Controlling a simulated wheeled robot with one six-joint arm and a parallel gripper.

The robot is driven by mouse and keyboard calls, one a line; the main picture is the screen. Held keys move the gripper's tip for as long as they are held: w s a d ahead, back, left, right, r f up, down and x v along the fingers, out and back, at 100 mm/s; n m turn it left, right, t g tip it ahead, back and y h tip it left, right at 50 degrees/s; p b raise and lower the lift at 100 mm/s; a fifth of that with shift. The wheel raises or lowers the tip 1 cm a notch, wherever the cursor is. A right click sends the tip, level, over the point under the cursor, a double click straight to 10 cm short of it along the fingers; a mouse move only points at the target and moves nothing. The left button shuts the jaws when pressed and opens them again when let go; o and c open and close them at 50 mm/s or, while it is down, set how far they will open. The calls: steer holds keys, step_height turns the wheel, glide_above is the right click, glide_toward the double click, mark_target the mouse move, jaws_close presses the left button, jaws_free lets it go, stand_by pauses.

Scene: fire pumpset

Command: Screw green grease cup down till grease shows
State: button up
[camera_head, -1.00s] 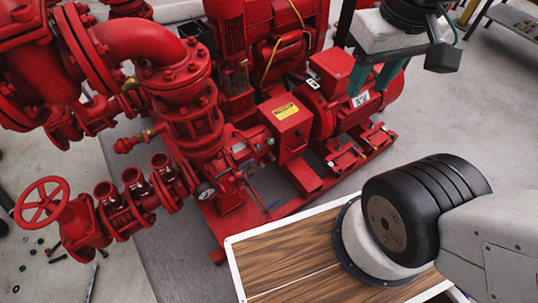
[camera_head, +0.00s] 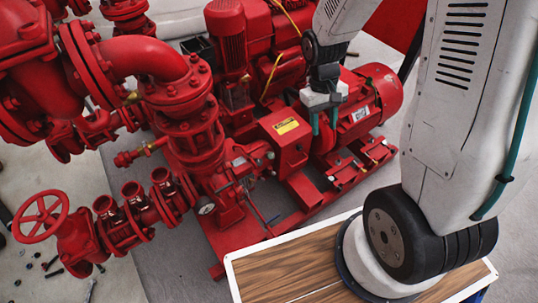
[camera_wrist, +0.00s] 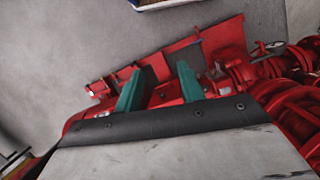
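My gripper (camera_head: 324,124) hangs over the red pumpset (camera_head: 285,131), just right of the red box with the yellow label. Its two green fingers stand apart with nothing seen between them. In the wrist view, my gripper (camera_wrist: 160,76) points toward red machinery and the grey floor, fingers apart. I cannot make out a green grease cup in either view. It may be hidden behind the machinery or my gripper, or be too small to tell.
A red motor (camera_head: 372,95) lies right of my gripper. Red valves and a handwheel (camera_head: 41,216) stand at the left. A wood-topped, white-edged surface (camera_head: 290,268) is in front. A yellow cable (camera_head: 272,70) runs behind.

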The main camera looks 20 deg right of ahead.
steer(key=w+d+f+n+t, duration=0.1)
steer(key=w+f, duration=0.2)
steer(key=f, duration=0.8)
steer(key=w+f+n+t, duration=0.1)
steer(key=w+f, duration=0.2)
steer(key=f, duration=0.7)
steer(key=n+t+y, duration=0.3)
steer(key=t+y, duration=0.2)
steer(key=t, duration=0.9)
glide_toward(271, 156)
steer(key=x, duration=0.4)
steer(key=shift+f, duration=0.15)
steer(key=shift+w, duration=0.35)
steer(key=x, duration=0.7)
